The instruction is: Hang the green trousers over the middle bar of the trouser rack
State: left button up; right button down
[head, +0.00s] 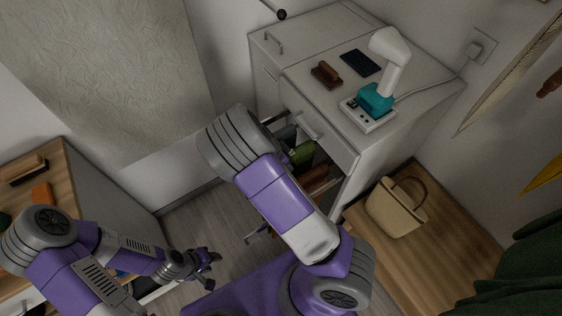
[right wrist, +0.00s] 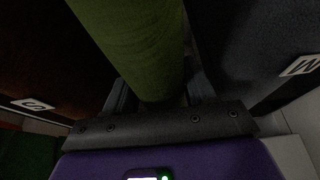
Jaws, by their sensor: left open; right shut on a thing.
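The green trousers (head: 302,153) show partly in the head view, within the pulled-out trouser rack under the cabinet top. The right wrist view shows the green cloth (right wrist: 135,35) filling the space between the fingers of my right gripper (right wrist: 158,88), which is shut on it. Brown trousers (right wrist: 45,45) hang to its left and dark grey trousers (right wrist: 250,45) to its right. The middle bar itself is hidden, so I cannot tell whether the cloth rests on it. My right arm hides the right gripper in the head view. My left gripper (head: 207,262) is open and empty, low at left, away from the rack.
The white cabinet (head: 405,140) carries a garment steamer (head: 375,98), a brown brush (head: 326,75) and a dark flat item (head: 360,62). A beige bag (head: 395,207) stands on a wooden bench (head: 440,250) at right. A wooden-topped unit (head: 65,170) is at left.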

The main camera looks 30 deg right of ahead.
jog(key=shift+f, duration=0.1)
jog(key=shift+c, duration=1.5)
grip_release()
jog(key=p+v, duration=0.2)
jog(key=v, duration=0.5)
jog(key=shift+a+r+p, duration=0.15)
jog(key=shift+r+p, duration=0.15)
jog(key=shift+p, duration=0.1)
